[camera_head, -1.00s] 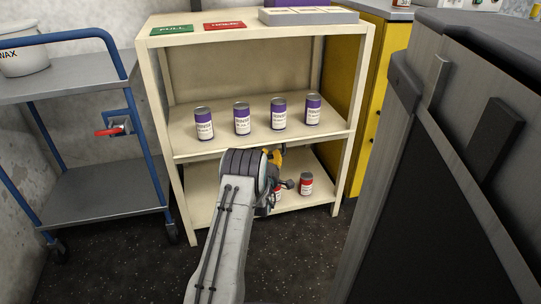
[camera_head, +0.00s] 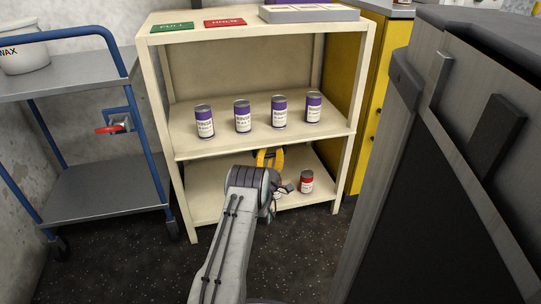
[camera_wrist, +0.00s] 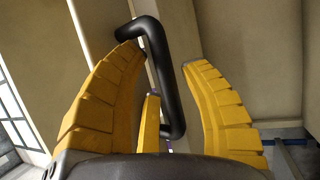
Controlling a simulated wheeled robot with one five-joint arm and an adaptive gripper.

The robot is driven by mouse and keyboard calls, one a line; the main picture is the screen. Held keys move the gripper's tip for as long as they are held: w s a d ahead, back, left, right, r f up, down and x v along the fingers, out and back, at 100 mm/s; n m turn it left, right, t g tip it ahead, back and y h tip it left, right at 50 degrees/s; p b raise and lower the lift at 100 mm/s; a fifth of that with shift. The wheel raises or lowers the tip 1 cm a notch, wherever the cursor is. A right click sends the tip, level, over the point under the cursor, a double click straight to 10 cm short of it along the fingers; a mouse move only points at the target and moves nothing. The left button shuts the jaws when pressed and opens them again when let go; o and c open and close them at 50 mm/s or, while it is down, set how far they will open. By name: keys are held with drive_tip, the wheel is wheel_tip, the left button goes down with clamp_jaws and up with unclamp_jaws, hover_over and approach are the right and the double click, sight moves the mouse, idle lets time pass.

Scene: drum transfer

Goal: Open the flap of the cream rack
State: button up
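The cream rack (camera_head: 156,75) stands ahead with its front facing me. Its upper bay is visible, and I cannot make out the flap separately from the shelf edge (camera_head: 255,149) in the head view. In the wrist view a black bar handle (camera_wrist: 165,70) runs beside a cream surface. My gripper (camera_head: 270,157) is just below the middle shelf's front edge, its yellow fingers pointing up. In the wrist view my gripper (camera_wrist: 166,62) is open, with the handle between its fingers. The handle is close to the left finger and a gap shows to the right finger.
Several purple cans (camera_head: 242,117) stand on the middle shelf. A red can (camera_head: 306,181) stands on the lower shelf, right of my gripper. A green card (camera_head: 172,27), a red card (camera_head: 224,22) and a grey tray (camera_head: 308,13) lie on top. A blue-framed cart (camera_head: 105,190) stands left.

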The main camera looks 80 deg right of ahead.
drive_tip(key=shift+o, duration=0.7)
drive_tip(key=shift+a, duration=0.15)
drive_tip(key=v, duration=1.2)
drive_tip(key=shift+s, duration=0.1)
